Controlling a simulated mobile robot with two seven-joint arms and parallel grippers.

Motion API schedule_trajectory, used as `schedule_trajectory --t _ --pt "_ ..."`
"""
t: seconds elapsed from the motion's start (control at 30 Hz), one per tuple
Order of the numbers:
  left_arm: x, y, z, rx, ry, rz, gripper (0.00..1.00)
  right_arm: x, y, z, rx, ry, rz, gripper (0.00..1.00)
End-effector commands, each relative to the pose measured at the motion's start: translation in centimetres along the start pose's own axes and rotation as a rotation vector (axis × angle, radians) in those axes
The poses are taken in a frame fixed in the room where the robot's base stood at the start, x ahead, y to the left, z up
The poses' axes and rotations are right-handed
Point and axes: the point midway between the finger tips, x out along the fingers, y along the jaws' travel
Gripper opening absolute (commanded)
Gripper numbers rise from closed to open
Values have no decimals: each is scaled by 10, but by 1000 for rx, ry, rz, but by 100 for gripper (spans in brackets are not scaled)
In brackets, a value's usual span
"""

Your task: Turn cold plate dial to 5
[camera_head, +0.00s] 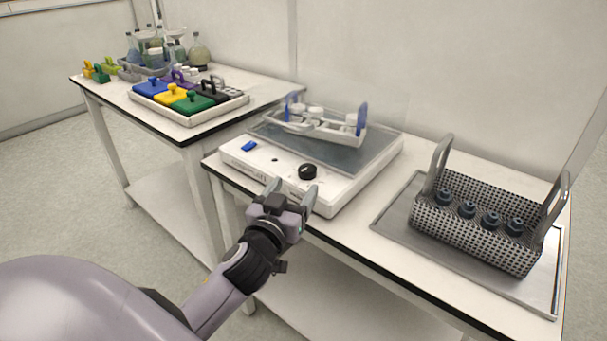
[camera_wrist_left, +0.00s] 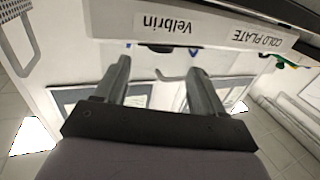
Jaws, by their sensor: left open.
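The cold plate (camera_head: 234,158) is a white box with a grey top plate, standing on the near table. Its black round dial (camera_head: 307,172) is on the sloped front panel, with a blue switch (camera_head: 249,146) to the left. My left gripper (camera_head: 294,188) is open and empty, in front of and just below the dial. In the left wrist view, the open fingers (camera_wrist_left: 157,70) point toward the front edge, where labels "COLD PLATE" (camera_wrist_left: 263,38) and "Velbrin" (camera_wrist_left: 167,24) appear upside down. The dial's setting is too small to read. My right gripper is not in view.
A white rack with blue handles (camera_head: 318,130) sits on the cold plate's top. A mesh basket (camera_head: 464,236) with dark-capped vessels stands on a metal tray (camera_head: 393,217) to the right. The left table holds a tray of coloured blocks (camera_head: 190,118) and glassware (camera_head: 198,52).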

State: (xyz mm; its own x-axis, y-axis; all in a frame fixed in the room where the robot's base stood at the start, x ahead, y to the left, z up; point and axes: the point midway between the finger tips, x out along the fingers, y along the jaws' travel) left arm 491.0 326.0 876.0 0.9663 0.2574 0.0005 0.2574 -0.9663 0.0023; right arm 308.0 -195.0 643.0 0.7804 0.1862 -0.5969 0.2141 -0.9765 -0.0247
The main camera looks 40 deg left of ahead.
Motion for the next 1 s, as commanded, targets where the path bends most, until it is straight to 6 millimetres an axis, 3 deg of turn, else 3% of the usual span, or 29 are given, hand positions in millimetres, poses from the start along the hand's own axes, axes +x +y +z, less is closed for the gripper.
schedule_trajectory --t 0.5,0.9,1.0 --pt "60 0 0 3 0 0 70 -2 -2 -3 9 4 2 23" --pt "66 0 0 3 -1 -1 70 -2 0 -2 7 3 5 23" --pt "66 0 0 3 -1 -1 37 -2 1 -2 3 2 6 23"
